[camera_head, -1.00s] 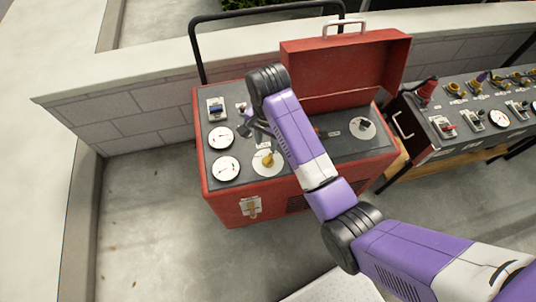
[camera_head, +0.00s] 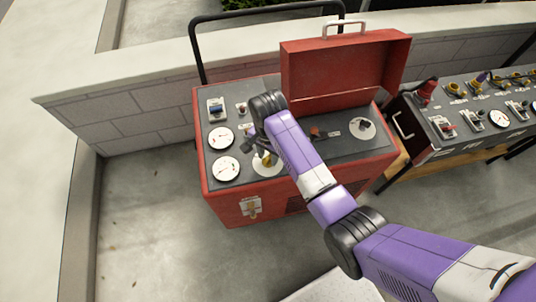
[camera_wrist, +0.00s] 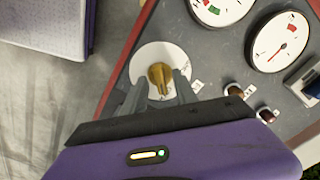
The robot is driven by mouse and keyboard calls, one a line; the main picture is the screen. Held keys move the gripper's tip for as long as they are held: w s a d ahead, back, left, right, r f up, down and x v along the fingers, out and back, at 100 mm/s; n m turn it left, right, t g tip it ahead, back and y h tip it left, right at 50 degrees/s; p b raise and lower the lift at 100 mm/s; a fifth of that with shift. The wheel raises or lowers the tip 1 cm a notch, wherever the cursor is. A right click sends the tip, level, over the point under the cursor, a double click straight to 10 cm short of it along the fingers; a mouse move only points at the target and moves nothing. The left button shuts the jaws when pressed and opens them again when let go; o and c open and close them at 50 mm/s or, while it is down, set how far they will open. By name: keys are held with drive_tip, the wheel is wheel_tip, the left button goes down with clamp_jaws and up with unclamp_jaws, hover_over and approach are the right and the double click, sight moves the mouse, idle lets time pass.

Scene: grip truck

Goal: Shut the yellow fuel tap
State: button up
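The yellow fuel tap (camera_head: 267,159) stands on a round white dial plate (camera_head: 258,169) on the top panel of the red machine (camera_head: 228,208). In the wrist view the tap (camera_wrist: 160,74) lies just beyond my gripper (camera_wrist: 159,86), with its handle pointing roughly toward the wrist. The two grey fingers are spread, one on each side of the tap's near end. I cannot tell whether they touch it. In the head view my gripper (camera_head: 260,146) is over the tap and hides part of it.
Two white gauges (camera_head: 221,138) and a blue switch (camera_head: 216,107) are left of the tap. The red lid (camera_head: 345,68) stands open behind my arm. Another dial (camera_head: 362,128) is on the panel's right. A second control panel (camera_head: 470,112) stands at the right.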

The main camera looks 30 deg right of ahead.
clamp_jaws()
drive_tip(key=n+p, duration=0.1)
drive_tip(key=n, duration=0.1)
drive_tip(key=n+p, duration=0.1)
drive_tip(key=shift+r+n+p, duration=0.2)
drive_tip(key=shift+n+p, duration=0.15)
drive_tip(key=shift+n, duration=0.05)
drive_tip(key=n+p, duration=0.2)
drive_tip(key=n, duration=0.2)
drive_tip(key=shift+n, duration=0.3)
drive_tip(key=n+p, duration=0.1)
drive_tip(key=n, duration=0.3)
drive_tip(key=shift+f+n+p, duration=0.15)
drive_tip(key=shift+n+p, duration=0.6)
drive_tip(key=shift+n, duration=2.05)
drive_tip(key=shift+w, duration=0.1)
